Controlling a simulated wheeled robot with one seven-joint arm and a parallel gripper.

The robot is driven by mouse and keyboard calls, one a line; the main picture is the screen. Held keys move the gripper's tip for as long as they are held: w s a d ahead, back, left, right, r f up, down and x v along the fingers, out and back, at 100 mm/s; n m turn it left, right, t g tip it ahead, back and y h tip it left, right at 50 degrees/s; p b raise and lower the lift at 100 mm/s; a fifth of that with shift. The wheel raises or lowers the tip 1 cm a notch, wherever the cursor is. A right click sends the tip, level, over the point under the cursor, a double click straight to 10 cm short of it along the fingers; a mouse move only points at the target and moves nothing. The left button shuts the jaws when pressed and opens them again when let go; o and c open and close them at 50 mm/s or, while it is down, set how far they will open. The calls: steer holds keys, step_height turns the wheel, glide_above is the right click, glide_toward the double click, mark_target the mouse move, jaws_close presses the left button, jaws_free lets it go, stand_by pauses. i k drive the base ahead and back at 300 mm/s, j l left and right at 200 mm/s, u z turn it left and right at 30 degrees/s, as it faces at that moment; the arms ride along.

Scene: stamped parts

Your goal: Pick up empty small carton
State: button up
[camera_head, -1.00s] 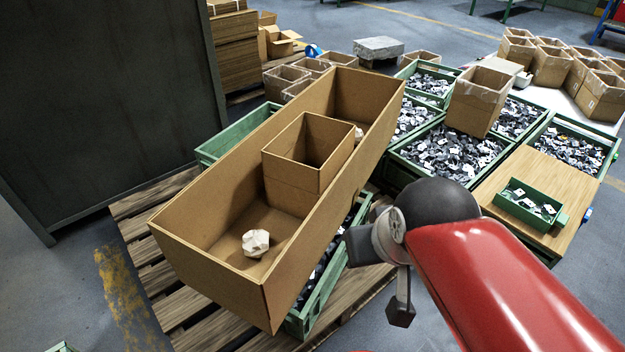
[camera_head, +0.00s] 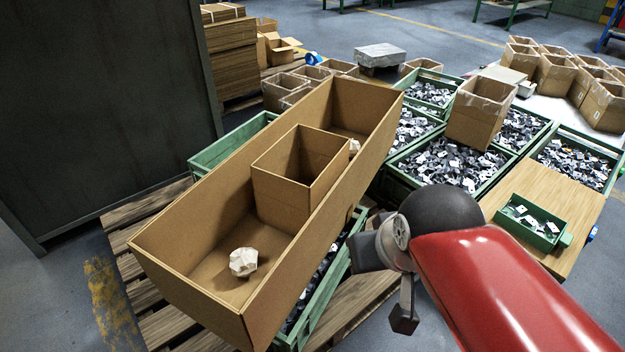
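The small carton (camera_head: 283,201) is an open-topped brown box and stands upright inside a long brown carton (camera_head: 192,309), near its middle. Its inside looks dark and its bottom is hidden. The end of my red arm, with a black dome and grey joint, is right of the long carton, apart from the small carton. My gripper (camera_head: 404,318) shows only in part as a dark piece below the joint. Its fingers cannot be made out, and nothing is visibly held.
A crumpled white lump (camera_head: 243,262) lies in the long carton's near end, another (camera_head: 354,147) beyond the small carton. The long carton rests on green crates over a wooden pallet (camera_head: 166,327). A dark cabinet (camera_head: 95,100) stands left. Green crates of metal parts fill the right.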

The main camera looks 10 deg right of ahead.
mark_target(291, 178)
steer(key=i+l+u, duration=0.1)
steer(key=l, duration=0.25)
steer(key=i+l, duration=0.3)
steer(key=i+l+u, duration=0.15)
steer(key=l, duration=0.25)
steer(key=i+l+u, duration=0.1)
steer(key=i+l, duration=0.15)
steer(key=l, duration=0.15)
steer(key=u, duration=1.05)
